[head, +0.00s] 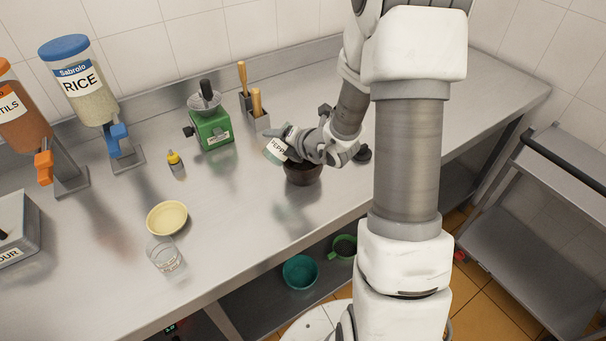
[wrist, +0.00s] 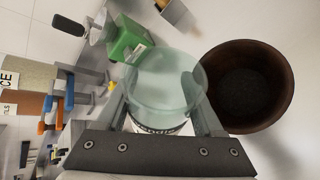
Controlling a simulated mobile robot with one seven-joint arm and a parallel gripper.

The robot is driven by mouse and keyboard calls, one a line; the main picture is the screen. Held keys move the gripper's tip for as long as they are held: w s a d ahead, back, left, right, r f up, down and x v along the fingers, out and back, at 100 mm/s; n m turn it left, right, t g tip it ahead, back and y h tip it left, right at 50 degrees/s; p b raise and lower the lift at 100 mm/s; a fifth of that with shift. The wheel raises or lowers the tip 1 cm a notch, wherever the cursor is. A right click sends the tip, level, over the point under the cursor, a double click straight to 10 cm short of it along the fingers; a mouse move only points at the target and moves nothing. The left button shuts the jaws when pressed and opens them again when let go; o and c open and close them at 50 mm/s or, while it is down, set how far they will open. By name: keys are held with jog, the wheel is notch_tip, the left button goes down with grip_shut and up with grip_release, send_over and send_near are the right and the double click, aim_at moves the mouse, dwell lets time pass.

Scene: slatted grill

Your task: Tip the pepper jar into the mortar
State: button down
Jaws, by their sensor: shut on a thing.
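The pepper jar (head: 275,150) is pale and glassy with a white label, and it is tilted in the head view. My gripper (head: 296,147) is shut on it, just above the mortar. In the wrist view the jar (wrist: 165,85) sits between the two fingers of my gripper (wrist: 160,112), its clear round end towards the camera. The dark brown mortar (head: 303,174) stands on the steel counter under my gripper. In the wrist view the mortar (wrist: 283,85) is right of the jar, with a dark inside. Whether pepper is leaving the jar cannot be told.
A green grinder (head: 212,130) and a holder with wooden-handled tools (head: 258,118) stand behind the mortar. A yellow bowl (head: 167,218) and a clear glass (head: 164,255) are on the counter at front left. A small dark round object (head: 363,154) lies right of my gripper.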

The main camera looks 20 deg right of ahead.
jog(key=n+h+b, duration=0.1)
jog(key=b, duration=0.3)
jog(key=shift+r+n+h+b, duration=0.1)
jog(key=shift+n+h+b, duration=0.2)
jog(key=shift+r+t+h+b, duration=0.3)
jog(key=shift+r+b, duration=0.15)
jog(key=shift+b, duration=0.05)
jog(key=shift+f+n+b, duration=0.2)
jog(key=shift+n+b, duration=0.1)
jog(key=shift+b, duration=0.95)
jog(key=n+h+b, duration=0.1)
jog(key=b, duration=0.5)
jog(key=shift+r, duration=0.3)
jog(key=n+t+h+b, duration=0.1)
jog(key=b, duration=1.1)
jog(key=shift+r+n+h+b, duration=0.3)
jog(key=shift+r+h+b, duration=0.1)
jog(key=shift+r+b, duration=0.1)
jog(key=shift+b, duration=0.45)
jog(key=shift+r+b, duration=0.1)
jog(key=shift+b, duration=0.25)
jog(key=shift+r, duration=0.3)
